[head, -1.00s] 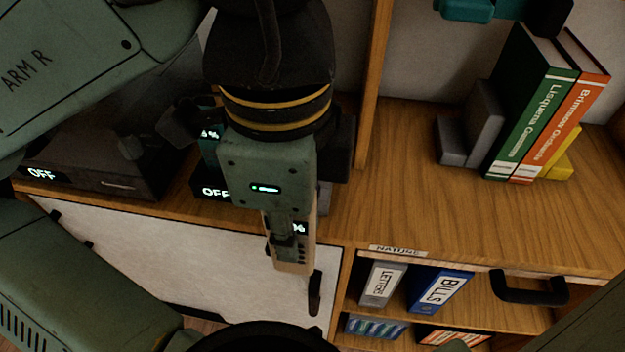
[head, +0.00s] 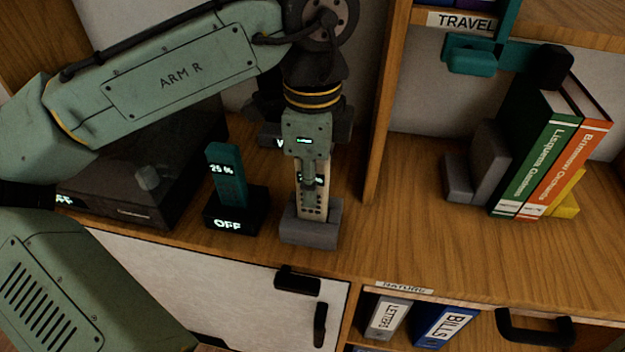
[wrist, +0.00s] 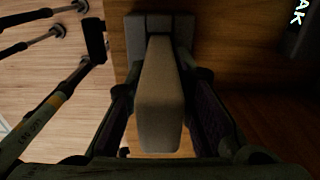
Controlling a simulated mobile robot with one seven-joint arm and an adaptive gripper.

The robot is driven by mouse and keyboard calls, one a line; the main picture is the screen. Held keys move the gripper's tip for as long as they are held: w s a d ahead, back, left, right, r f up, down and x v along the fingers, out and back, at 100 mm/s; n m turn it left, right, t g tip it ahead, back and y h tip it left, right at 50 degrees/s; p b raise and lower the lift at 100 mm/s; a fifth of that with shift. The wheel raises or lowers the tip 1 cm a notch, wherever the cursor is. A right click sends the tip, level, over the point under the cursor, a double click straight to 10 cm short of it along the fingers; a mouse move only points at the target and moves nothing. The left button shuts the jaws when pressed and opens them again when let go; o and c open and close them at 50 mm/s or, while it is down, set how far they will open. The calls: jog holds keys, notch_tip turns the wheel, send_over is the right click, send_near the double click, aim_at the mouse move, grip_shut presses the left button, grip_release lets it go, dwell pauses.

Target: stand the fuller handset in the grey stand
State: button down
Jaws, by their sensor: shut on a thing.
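My gripper (head: 311,186) is shut on a beige handset (head: 312,207), which it holds upright. The handset's lower end is at the grey stand (head: 309,234) on the shelf top and looks set into it. In the wrist view the handset (wrist: 160,100) runs between the fingers to the grey stand (wrist: 137,35). The handset's lit display is mostly covered by the gripper, so its figure cannot be read. A teal handset (head: 226,178) reading 25 % stands in a black stand (head: 238,212) marked OFF, just left of the grey stand.
A dark turntable-like box (head: 130,195) sits at the left. A wooden upright (head: 382,120) stands close to the right of my gripper. Beyond it are a grey bookend (head: 490,160) and green and orange books (head: 540,150). The shelf top between is clear.

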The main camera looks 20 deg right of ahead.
jog(key=shift+f, duration=0.25)
jog(key=shift+f, duration=0.15)
jog(key=c, duration=1.4)
grip_release()
notch_tip(320, 180, up, 12)
jog(key=shift+r+p, duration=0.2)
jog(key=shift+p, duration=0.1)
